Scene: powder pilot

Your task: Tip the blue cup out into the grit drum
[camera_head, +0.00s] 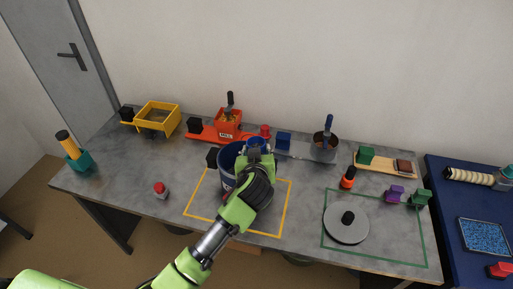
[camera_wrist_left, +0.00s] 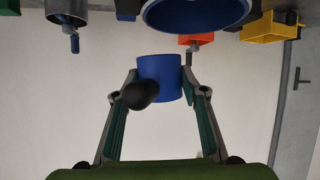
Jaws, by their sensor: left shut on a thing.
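The blue cup (camera_wrist_left: 167,72) is between the two fingers of my left gripper (camera_wrist_left: 160,88), which is shut on it. A dark rounded piece shows in front of the cup there. In the head view the cup (camera_head: 257,143) is partly hidden by my left gripper (camera_head: 255,158). A blue open drum (camera_head: 227,172), which I take for the grit drum, stands in the yellow outline, just left of and partly behind the gripper. Its rim also shows in the wrist view (camera_wrist_left: 195,20). I cannot see its contents or how far the cup is tilted. My right gripper is not in view.
A grey disc with a black knob (camera_head: 338,229) lies in the green outline. A red-capped button (camera_head: 161,190) is left of the yellow outline. An orange-red scale-like device (camera_head: 228,122), a yellow bin (camera_head: 158,118) and a grey pot (camera_head: 325,149) stand along the back.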

